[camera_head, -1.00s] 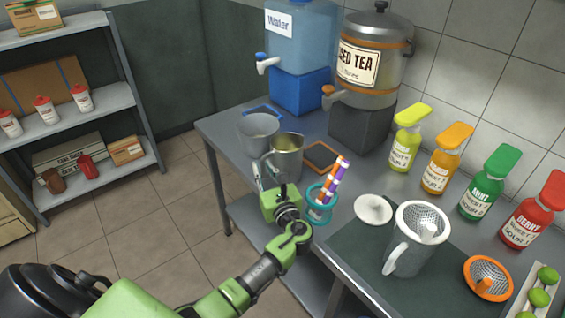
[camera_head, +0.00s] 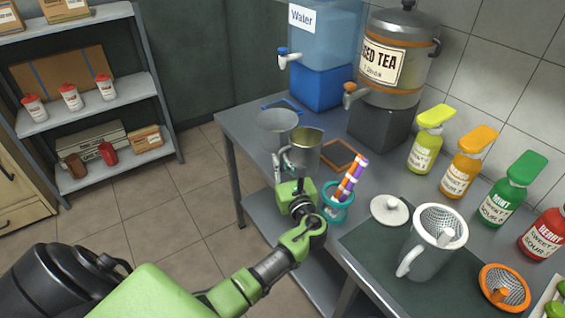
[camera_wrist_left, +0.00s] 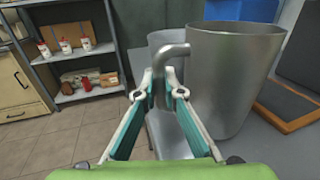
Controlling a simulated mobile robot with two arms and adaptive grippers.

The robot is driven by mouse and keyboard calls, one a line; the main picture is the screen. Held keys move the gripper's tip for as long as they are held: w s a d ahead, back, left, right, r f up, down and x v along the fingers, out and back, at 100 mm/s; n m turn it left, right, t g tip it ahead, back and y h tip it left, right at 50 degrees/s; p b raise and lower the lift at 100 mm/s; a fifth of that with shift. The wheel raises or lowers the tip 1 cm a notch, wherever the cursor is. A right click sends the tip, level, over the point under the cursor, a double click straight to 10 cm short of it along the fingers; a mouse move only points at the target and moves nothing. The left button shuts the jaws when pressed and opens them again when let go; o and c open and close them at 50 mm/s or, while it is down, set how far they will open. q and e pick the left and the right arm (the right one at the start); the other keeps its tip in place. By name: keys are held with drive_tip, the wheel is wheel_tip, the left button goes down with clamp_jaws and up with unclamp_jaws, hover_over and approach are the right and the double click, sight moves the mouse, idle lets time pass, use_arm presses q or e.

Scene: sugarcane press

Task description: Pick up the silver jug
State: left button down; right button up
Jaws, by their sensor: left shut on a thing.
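The silver jug (camera_head: 308,152) stands upright near the left edge of the metal counter (camera_head: 237,118). My left gripper (camera_head: 284,164) is at its left side. In the left wrist view, the jug (camera_wrist_left: 235,85) is large on the right, and its bent handle (camera_wrist_left: 172,50) comes down between the fingertips of my left gripper (camera_wrist_left: 162,88), which is shut on it. The jug's base appears to be on or very close to the counter. My right gripper is not in view.
A grey cup (camera_head: 277,126) stands just behind the jug. A teal holder (camera_head: 338,212) with coloured straws is close to my left gripper's right. A wooden-edged coaster (camera_head: 345,157), water dispenser (camera_head: 322,85) and tea dispenser (camera_head: 398,60) stand beyond. Floor is clear on the left.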

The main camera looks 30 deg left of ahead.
use_arm(q)
drive_tip(key=shift+r, duration=0.8)
drive_tip(key=s+d+r, duration=0.6)
drive_tip(key=s+r, duration=0.5)
drive_tip(key=s, duration=0.1)
drive_tip(key=shift+s+d+p, duration=0.15)
drive_tip(key=shift+s+p, duration=0.05)
drive_tip(key=shift+p, duration=0.1)
